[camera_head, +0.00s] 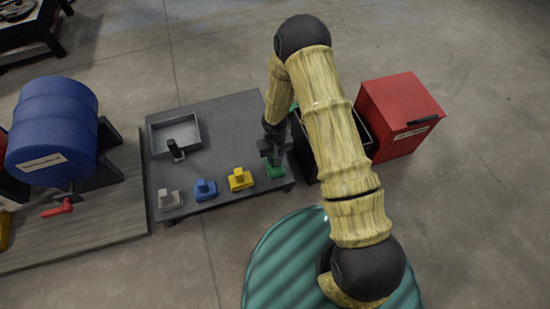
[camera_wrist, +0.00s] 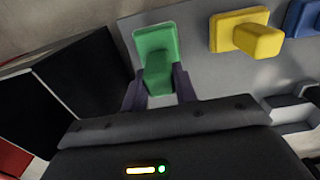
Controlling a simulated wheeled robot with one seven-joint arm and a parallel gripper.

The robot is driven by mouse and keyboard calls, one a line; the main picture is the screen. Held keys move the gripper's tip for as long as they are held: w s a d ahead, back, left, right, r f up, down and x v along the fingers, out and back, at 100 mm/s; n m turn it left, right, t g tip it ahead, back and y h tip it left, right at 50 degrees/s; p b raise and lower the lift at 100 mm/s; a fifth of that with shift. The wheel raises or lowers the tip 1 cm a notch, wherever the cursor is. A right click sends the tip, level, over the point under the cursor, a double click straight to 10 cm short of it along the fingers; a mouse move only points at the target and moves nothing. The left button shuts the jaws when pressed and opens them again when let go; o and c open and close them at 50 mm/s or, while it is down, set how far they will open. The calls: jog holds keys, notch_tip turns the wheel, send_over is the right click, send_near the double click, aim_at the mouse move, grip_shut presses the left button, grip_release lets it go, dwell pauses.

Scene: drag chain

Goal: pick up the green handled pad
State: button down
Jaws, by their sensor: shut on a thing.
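The green handled pad (camera_head: 275,171) is at the front right corner of the grey table (camera_head: 219,110). It also shows in the wrist view (camera_wrist: 157,40), with its block handle pointing towards my gripper. My gripper (camera_head: 273,157) is over the pad, and in the wrist view (camera_wrist: 159,88) its two dark fingers are shut on the handle from both sides. The fingers hide part of the handle. I cannot tell whether the pad touches the table top.
Yellow (camera_head: 240,179), blue (camera_head: 205,189) and pale grey (camera_head: 169,199) handled pads stand in a row to the left. A grey tray (camera_head: 197,119) with a dark handled object (camera_head: 176,149) is behind them. A black open bin (camera_head: 362,134) and a red box (camera_head: 401,113) stand right.

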notch_tip(320, 180, up, 6)
jog(key=p, duration=0.2)
jog(key=shift+r+p, duration=0.25)
jog(key=shift+p, duration=0.1)
jog(key=c, duration=1.9)
grip_release()
jog(key=w+d+r+p, duration=0.1)
jog(key=d+r, duration=0.1)
jog(key=r, duration=0.2)
jog(key=w+d+r+m+p, duration=0.1)
jog(key=d+r+p, duration=0.1)
jog(key=d+r, duration=0.1)
jog(key=w+d+r+m+p, duration=0.1)
jog(key=d+r+p, duration=0.1)
jog(key=r, duration=0.3)
jog(key=shift+w+d+r, duration=0.2)
jog(key=shift+w+r, duration=0.05)
jog(key=shift+c, duration=0.3)
jog(key=d+r+m+p, duration=0.1)
jog(key=d+r+p, duration=0.2)
jog(key=d+r, duration=0.3)
notch_tip(320, 180, up, 2)
jog(key=shift+w+r, duration=0.2)
jog(key=shift+w, duration=0.2)
